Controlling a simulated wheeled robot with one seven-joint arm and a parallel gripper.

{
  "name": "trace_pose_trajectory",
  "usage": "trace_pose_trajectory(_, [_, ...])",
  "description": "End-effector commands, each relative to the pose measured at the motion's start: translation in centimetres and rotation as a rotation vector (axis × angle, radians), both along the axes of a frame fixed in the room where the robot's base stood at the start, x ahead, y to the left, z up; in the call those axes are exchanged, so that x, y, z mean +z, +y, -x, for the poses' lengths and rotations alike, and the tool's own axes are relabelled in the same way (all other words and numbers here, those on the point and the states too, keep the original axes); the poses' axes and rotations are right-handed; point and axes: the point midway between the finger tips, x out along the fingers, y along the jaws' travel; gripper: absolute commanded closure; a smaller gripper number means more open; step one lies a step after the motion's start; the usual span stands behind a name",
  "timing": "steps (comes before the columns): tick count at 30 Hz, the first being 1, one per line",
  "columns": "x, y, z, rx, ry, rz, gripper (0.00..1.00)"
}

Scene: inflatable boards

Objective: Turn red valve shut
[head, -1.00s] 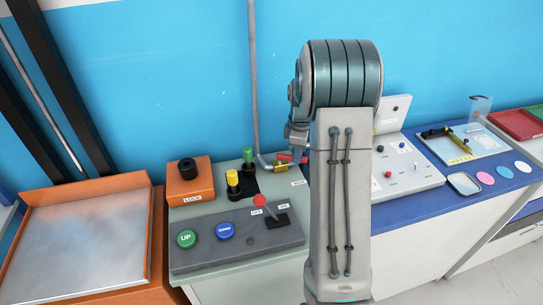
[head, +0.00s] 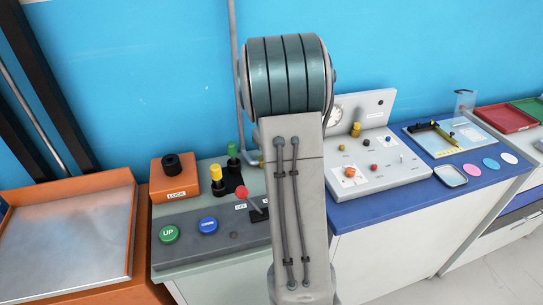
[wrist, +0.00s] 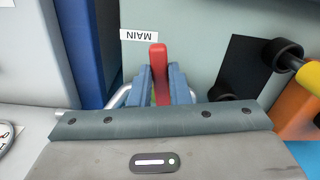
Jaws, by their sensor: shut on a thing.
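The red valve handle (wrist: 158,58) shows in the wrist view, standing between the two blue fingers of my gripper (wrist: 160,76). The fingers are shut on it, and its red end sticks out past them. The handle points toward the MAIN label (wrist: 138,35), which appears upside down. Curved metal pipe shows on both sides of the fingers.
A black plate with yellow (head: 216,173) and green (head: 232,150) knobs stands left of my arm. A red-knobbed lever (head: 241,193), the UP button (head: 169,234) and a blue button (head: 208,225) are nearer. A grey control panel (head: 385,178) stands to the right.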

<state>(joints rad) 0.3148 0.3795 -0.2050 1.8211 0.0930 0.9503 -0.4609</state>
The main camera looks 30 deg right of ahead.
Motion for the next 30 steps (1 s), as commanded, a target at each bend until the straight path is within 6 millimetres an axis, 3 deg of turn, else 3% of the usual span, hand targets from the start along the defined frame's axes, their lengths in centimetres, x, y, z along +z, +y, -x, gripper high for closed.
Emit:
trace_pose_trajectory(12, [0.19,0.73,-0.19,-0.181,-0.004,0.001,1.0])
trace_pose_trajectory(28, [0.2,0.9,-0.24,-0.203,-0.004,0.0,1.0])
trace_pose_trajectory(29, [0.2,0.9,-0.24,-0.203,-0.004,0.0,0.78])
trace_pose_trajectory(30, [0.2,0.91,-0.24,-0.203,-0.004,0.0,0.67])
